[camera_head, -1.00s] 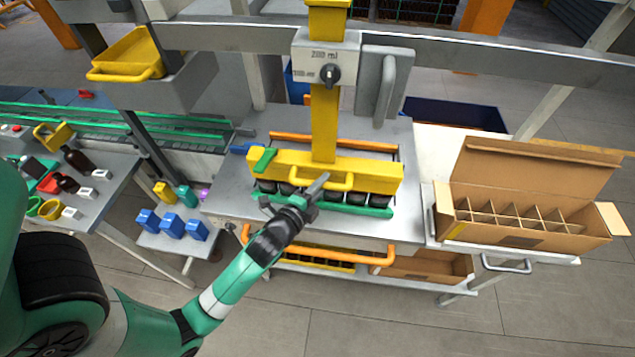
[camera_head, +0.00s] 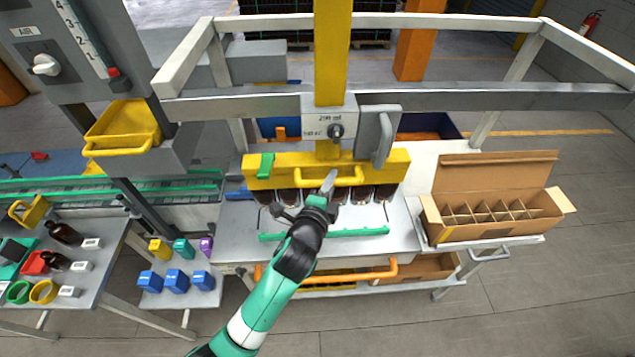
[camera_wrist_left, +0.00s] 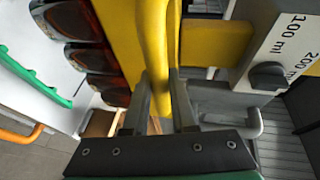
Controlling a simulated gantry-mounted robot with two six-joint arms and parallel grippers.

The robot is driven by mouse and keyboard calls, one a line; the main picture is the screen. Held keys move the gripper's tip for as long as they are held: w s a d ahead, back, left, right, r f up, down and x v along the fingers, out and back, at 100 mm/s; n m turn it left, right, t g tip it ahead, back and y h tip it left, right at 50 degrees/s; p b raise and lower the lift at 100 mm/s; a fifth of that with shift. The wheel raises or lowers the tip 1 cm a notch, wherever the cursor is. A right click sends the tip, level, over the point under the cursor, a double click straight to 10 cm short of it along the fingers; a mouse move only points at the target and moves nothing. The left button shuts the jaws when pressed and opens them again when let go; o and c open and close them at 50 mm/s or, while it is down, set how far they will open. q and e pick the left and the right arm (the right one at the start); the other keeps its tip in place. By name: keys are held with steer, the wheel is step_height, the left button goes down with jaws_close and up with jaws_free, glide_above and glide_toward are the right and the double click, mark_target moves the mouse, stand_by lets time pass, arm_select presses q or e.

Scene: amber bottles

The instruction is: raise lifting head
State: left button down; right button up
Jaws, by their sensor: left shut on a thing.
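The yellow lifting head (camera_head: 400,166) is a horizontal bar with a loop handle (camera_head: 350,179) on its front, carried on a yellow column (camera_head: 331,60). My left gripper (camera_head: 328,187) is shut on that handle. In the left wrist view the two fingers (camera_wrist_left: 160,100) close around the yellow handle (camera_wrist_left: 153,50). Several dark amber bottles (camera_head: 367,194) hang in a row under the head, above the grey table (camera_head: 235,225). They also show in the left wrist view (camera_wrist_left: 72,22). My right gripper is not in view.
A green rail (camera_head: 350,233) lies on the table below the bottles. An open cardboard box with dividers (camera_head: 470,232) stands at the right. A white block with a volume knob (camera_head: 335,131) and a grey handle (camera_head: 384,140) are above the head. Blue blocks (camera_head: 177,281) sit at the left.

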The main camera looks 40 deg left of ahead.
arm_select(q)
steer(key=shift+r, duration=0.45)
steer(key=c, duration=0.7)
jaws_free()
steer(key=shift+w, duration=0.15)
steer(key=shift+c, duration=0.2)
steer(key=shift+f, duration=0.15)
steer(key=shift+s+d, duration=0.15)
steer(key=shift+s, duration=0.2)
steer(key=p+v, duration=0.1)
steer(key=v, duration=1)
steer(key=shift+p, duration=0.3)
